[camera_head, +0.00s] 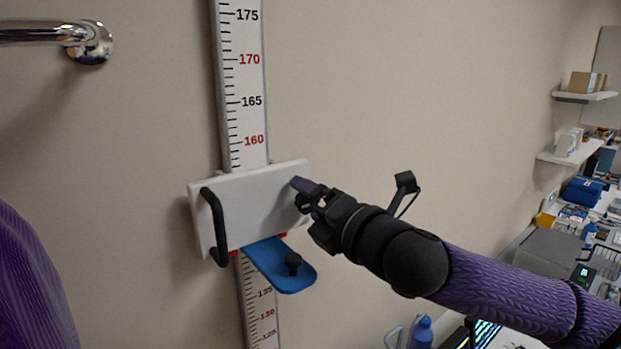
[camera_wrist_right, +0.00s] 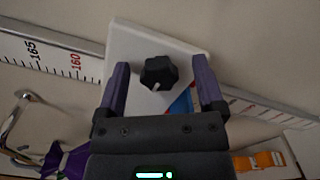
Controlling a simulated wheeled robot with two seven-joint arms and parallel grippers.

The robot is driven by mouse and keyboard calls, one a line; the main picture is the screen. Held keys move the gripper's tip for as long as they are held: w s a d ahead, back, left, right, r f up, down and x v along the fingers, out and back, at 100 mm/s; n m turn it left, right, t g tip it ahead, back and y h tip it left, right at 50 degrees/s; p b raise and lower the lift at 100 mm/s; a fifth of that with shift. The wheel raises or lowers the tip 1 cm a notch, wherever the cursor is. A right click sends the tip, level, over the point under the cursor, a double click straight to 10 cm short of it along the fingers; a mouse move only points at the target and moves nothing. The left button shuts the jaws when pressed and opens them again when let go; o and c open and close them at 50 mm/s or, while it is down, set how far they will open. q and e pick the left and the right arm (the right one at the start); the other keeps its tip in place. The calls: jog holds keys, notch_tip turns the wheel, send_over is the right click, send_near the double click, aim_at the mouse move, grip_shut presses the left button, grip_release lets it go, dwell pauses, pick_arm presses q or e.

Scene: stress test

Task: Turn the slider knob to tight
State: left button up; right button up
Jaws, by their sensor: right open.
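A white slider block (camera_head: 250,195) sits on the vertical measuring rule (camera_head: 248,100), with a black handle (camera_head: 214,225) on its left. A blue plate (camera_head: 275,262) with a small black knob (camera_head: 292,263) sticks out below it. My right gripper (camera_head: 303,192) is at the block's right end. In the right wrist view, a dark lobed slider knob (camera_wrist_right: 158,73) with a white pointer mark shows on the white block (camera_wrist_right: 125,45). It appears between my two open purple fingers (camera_wrist_right: 160,66), with gaps on both sides. In the head view the gripper hides this knob. My left gripper is out of view.
A chrome rail (camera_head: 45,33) is fixed to the wall at upper left. At the right are wall shelves (camera_head: 585,97) with boxes and a crowded counter with a blue bottle (camera_head: 421,332) at its near end.

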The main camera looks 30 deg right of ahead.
jog(key=shift+w+a, duration=0.15)
jog(key=shift+a, duration=0.05)
grip_shut()
dwell(0.3)
